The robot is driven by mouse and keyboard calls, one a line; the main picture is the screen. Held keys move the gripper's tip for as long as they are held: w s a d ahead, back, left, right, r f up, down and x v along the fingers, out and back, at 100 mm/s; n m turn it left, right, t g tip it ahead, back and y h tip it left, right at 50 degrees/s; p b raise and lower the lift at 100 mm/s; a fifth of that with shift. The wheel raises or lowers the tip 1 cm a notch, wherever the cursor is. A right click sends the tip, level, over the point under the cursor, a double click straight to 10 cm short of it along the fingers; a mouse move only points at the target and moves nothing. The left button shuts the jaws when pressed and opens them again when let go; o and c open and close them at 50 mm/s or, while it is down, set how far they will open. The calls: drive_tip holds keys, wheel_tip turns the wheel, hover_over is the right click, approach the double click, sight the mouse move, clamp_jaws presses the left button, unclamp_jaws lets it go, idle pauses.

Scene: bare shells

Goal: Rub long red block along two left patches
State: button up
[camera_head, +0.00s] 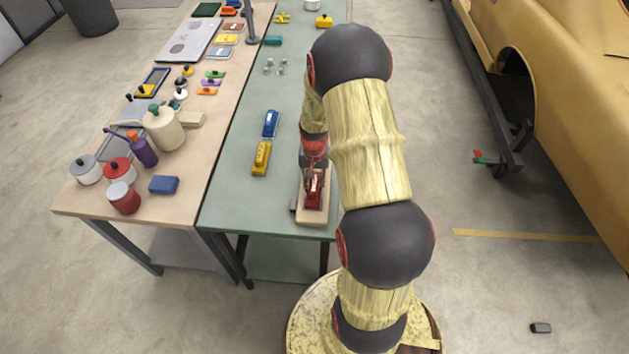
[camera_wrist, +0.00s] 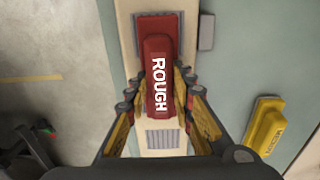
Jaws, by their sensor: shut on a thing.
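The long red block (camera_wrist: 158,78), marked ROUGH, lies lengthwise over a pale wooden board (camera_wrist: 127,20); it also shows in the head view (camera_head: 314,190). My gripper (camera_wrist: 157,95) is shut on the block, one finger on each long side. A wider dark red area shows around the block's top end in the wrist view; I cannot tell whether it is a patch or part of the block. A grey striped patch (camera_wrist: 162,139) on the board is bare just below the block's lower end. Other patches may be hidden under the block. Whether the block touches the board is unclear.
A yellow block (camera_head: 261,158) and a blue block (camera_head: 271,123) lie left of the board on the green bench (camera_head: 232,205). A small grey piece (camera_wrist: 206,32) sits beside the board. The wooden table (camera_head: 75,207) at left holds pots and many small items.

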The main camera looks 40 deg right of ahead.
drive_tip(key=shift+s+a, duration=0.6)
drive_tip(key=shift+a, duration=0.05)
drive_tip(key=shift+w+d+f, duration=0.1)
drive_tip(key=shift+w+d, duration=0.4)
drive_tip(key=shift+d, duration=0.05)
drive_tip(key=shift+d, duration=0.1)
drive_tip(key=shift+w+r, duration=0.1)
drive_tip(key=shift+r, duration=0.15)
drive_tip(key=shift+r+p, duration=2.25)
drive_tip(key=shift+r, duration=1.15)
drive_tip(key=shift+f, duration=0.2)
